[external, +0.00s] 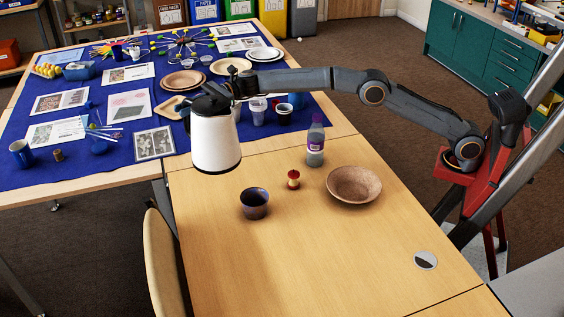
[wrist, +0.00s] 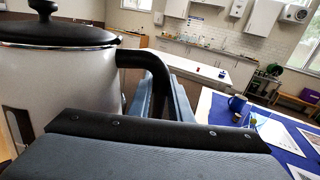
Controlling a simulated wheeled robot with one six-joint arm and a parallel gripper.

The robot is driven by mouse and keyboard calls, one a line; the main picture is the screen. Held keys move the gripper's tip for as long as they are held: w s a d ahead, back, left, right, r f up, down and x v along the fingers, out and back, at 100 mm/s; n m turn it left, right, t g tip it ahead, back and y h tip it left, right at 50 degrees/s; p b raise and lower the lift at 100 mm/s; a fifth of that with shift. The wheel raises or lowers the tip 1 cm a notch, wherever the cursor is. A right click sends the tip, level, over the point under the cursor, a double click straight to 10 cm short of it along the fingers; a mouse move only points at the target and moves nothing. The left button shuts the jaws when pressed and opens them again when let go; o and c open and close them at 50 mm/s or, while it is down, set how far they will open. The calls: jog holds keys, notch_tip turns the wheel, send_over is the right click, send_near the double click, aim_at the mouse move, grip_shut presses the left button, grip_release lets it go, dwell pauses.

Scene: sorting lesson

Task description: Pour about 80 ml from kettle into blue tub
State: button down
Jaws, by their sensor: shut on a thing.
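The kettle (external: 216,143), white with a black lid and handle, hangs in the air near the left edge of the near wooden table. It looks about upright. My gripper (external: 235,92) is shut on its black handle. In the wrist view the kettle (wrist: 60,85) fills the left side, and its handle runs between the fingers of my gripper (wrist: 163,95). A small dark blue, round, open tub (external: 255,204) stands on the near table, below and right of the kettle and apart from it. Its contents cannot be made out. No liquid stream shows.
On the near table (external: 330,265) stand a red and yellow wooden toy (external: 293,180), a purple-labelled bottle (external: 315,142) and a brown bowl (external: 354,186). Cups and plates crowd the blue cloth (external: 110,168) behind.

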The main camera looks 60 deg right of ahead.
jog(key=w+d+f, duration=0.1)
jog(key=f, duration=0.5)
jog(key=w+d+f+m+t, duration=0.1)
jog(key=d+f, duration=0.1)
jog(key=f, duration=0.5)
jog(key=shift+w+d+h, duration=0.2)
jog(key=shift+w+h, duration=0.1)
jog(key=shift+w, duration=0.05)
